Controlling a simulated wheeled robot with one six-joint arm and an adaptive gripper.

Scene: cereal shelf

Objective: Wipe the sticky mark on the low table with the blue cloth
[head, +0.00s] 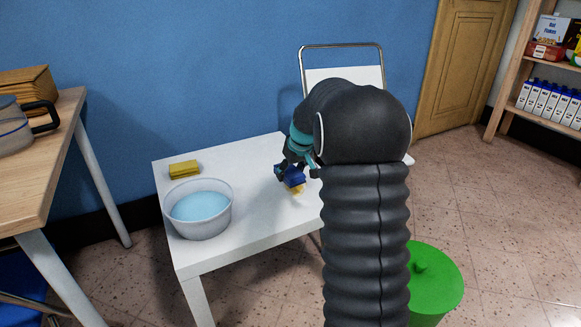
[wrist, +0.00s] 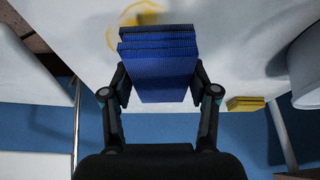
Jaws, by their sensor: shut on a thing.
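My gripper (head: 291,171) is shut on the folded blue cloth (head: 294,178), over the white low table (head: 255,227). The wrist view shows the cloth (wrist: 158,65) between the two fingers. The sticky mark (head: 297,189) is a yellow patch just below the cloth in the head view. In the wrist view the mark (wrist: 118,38) appears as a yellow ring, partly hidden behind the cloth. I cannot tell whether the cloth touches the table. My arm hides the table's right part in the head view.
A bowl of blue water (head: 200,208) and a yellow sponge (head: 184,169) are on the table's left side. A white chair (head: 345,78) stands behind. A green bin (head: 435,280) is at the right. A wooden table with a pot (head: 12,130) is at the left.

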